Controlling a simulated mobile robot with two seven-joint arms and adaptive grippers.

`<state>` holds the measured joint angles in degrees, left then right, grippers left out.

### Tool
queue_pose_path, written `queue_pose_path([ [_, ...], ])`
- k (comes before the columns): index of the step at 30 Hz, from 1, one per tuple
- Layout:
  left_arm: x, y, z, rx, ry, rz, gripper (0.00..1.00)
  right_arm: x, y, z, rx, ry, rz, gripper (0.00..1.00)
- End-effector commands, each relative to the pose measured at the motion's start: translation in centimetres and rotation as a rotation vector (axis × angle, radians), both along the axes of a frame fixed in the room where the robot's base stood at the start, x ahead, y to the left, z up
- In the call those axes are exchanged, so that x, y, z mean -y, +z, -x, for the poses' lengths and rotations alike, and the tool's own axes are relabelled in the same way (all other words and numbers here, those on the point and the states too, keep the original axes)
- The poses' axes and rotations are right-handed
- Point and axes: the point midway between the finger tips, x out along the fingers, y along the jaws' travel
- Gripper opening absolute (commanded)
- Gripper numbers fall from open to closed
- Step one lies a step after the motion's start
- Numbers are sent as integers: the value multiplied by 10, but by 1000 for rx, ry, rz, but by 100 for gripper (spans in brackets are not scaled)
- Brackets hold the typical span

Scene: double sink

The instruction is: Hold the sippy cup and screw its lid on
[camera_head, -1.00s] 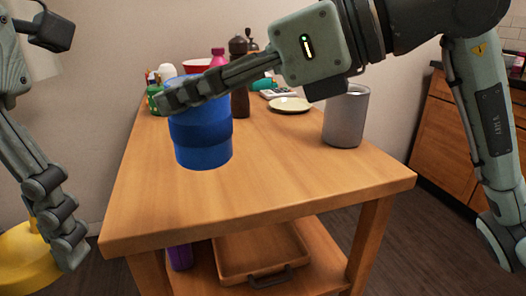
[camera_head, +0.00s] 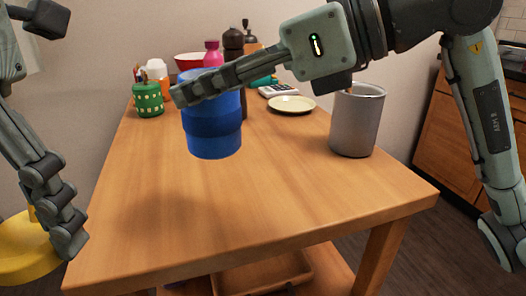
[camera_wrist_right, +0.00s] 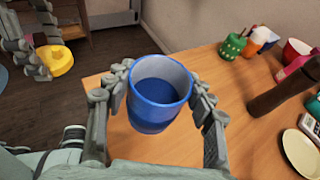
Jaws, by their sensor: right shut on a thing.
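The blue sippy cup (camera_head: 212,135) is upright and open-topped, with no lid on it. My right gripper (camera_head: 180,97) is shut around its upper part and appears to hold it just above the table. The right wrist view shows the cup (camera_wrist_right: 158,92) between both fingers, with its inside visible and empty. The yellow lid (camera_head: 22,262), with a small raised spout, is at the left edge of the head view, partly cut off. My left gripper (camera_head: 68,232) appears shut on it, low and left of the table. The lid also shows in the wrist view (camera_wrist_right: 60,62).
The wooden table (camera_head: 270,200) has clear room in front. A grey cup (camera_head: 356,125) stands at the right. A cream plate (camera_head: 291,104), green container (camera_head: 147,99), red bowl (camera_head: 188,60), pink bottle (camera_head: 213,52) and brown mill (camera_head: 233,45) stand behind.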

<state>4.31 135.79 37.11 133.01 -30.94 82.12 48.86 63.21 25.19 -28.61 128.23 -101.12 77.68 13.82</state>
Motion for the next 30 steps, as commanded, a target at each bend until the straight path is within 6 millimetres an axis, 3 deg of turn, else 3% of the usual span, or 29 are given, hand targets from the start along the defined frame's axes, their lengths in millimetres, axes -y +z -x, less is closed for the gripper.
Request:
queue_pose_path([
  [6, 0, 1, 0, 0, 0, 0, 44, 32, -32, -41, -10, -5, -1, 2],
  [12, 0, 2, 0, 0, 0, 0, 44, 53, -53, -69, -5, -3, -1, 2],
  [26, 0, 2, 0, 0, 0, 0, 44, 59, -60, -77, -2, 1, 1, 2],
  [30, 0, 1, 0, 0, 0, 0, 44, 59, -80, -76, -5, 1, -1, 2],
])
